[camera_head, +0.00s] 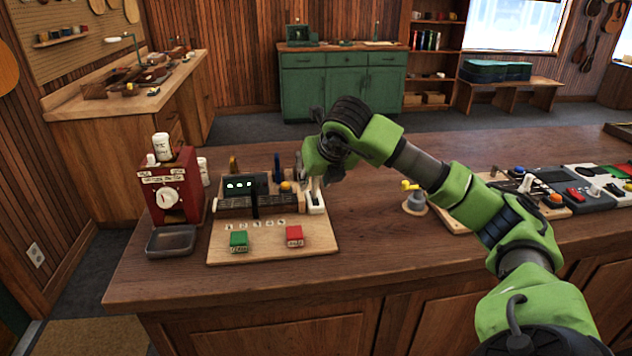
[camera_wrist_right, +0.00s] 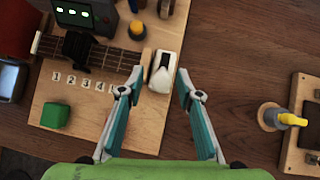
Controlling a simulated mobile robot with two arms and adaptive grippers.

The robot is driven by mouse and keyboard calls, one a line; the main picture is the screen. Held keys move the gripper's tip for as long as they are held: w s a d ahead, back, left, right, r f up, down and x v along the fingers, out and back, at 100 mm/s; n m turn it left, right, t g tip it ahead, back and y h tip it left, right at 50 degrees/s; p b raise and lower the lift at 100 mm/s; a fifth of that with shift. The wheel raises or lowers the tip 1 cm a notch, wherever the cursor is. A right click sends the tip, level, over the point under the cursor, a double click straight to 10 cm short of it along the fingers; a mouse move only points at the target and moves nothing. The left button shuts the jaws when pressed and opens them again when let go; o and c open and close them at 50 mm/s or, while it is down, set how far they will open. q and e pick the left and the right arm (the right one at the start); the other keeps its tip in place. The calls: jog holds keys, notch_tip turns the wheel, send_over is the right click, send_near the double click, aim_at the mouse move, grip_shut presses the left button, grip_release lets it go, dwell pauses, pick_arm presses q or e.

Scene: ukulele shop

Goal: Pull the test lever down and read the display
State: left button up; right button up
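The test rig stands on a light wood board (camera_head: 268,245) on the counter. Its small dark display (camera_head: 239,186) shows lit greenish-white marks, too small to read; it also shows in the right wrist view (camera_wrist_right: 73,12). The white lever unit (camera_head: 316,202) is at the board's right side. My right gripper (camera_head: 313,178) is above it, partly hidden by my wrist. In the right wrist view, the two fingers (camera_wrist_right: 159,82) are apart, one on each side of the white lever unit (camera_wrist_right: 163,75); contact cannot be told. My left gripper is not in view.
A red dispenser (camera_head: 170,190) with a metal tray (camera_head: 171,240) stands left of the board. A green block (camera_head: 239,241) and a red block (camera_head: 295,235) sit on its front. A yellow-topped knob (camera_head: 413,199) and other panels are to the right. The counter front is clear.

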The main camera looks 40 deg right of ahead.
jog(key=v, duration=1.2)
jog(key=shift+f, duration=0.1)
